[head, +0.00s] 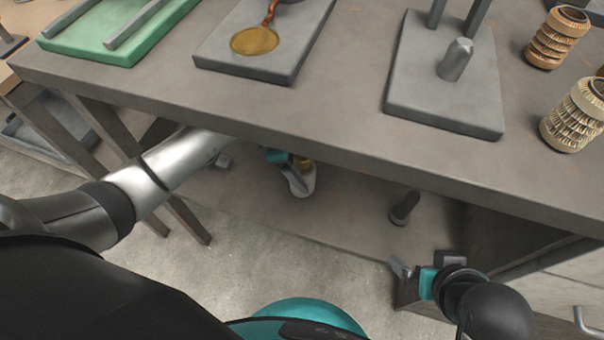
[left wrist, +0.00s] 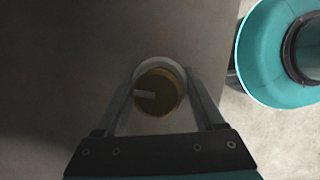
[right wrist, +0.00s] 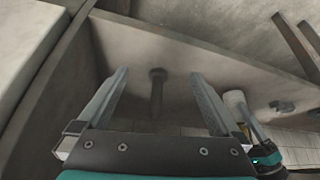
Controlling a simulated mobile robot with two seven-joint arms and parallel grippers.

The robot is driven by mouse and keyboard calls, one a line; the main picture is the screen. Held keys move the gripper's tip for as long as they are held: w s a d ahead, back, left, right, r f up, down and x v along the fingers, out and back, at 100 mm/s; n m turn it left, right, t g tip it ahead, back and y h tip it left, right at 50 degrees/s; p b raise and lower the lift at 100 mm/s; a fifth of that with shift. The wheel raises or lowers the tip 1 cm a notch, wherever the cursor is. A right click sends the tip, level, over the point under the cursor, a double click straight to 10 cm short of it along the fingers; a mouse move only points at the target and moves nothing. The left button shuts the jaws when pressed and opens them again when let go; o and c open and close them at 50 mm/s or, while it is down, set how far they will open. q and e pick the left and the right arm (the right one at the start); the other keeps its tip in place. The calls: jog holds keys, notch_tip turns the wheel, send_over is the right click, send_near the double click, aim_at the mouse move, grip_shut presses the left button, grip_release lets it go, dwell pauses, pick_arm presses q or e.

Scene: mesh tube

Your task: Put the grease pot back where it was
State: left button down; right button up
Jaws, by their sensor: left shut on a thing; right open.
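The grease pot (head: 307,184) is a small pale cup with yellow-brown contents, under the table top at the lower shelf. My left gripper (head: 298,178) is shut on it. In the left wrist view the pot (left wrist: 160,70) sits upright between the two fingers, with a short light piece over its brown contents. The pot (right wrist: 234,98) also shows in the right wrist view. I cannot tell whether its base touches the shelf. My right gripper (right wrist: 160,82) is open and empty, in front of the table at the right.
The lower shelf (head: 350,215) carries a dark upright peg-like object (head: 404,208) right of the pot and a small grey part (head: 221,161) left of it. The table top (head: 340,110) overhangs my left arm. A drawer cabinet (head: 545,285) stands at the right.

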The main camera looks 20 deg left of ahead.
pick_arm(q)
jog(key=shift+f, duration=0.35)
pick_arm(e)
jog(key=shift+w+a+t, duration=0.4)
jog(key=shift+w+a, duration=0.05)
jog(key=shift+w, duration=0.05)
pick_arm(q)
jog(key=shift+f, duration=0.1)
grip_release()
pick_arm(e)
jog(key=shift+w+a+y, duration=0.1)
jog(key=shift+a+y, duration=0.05)
jog(key=shift+y, duration=0.15)
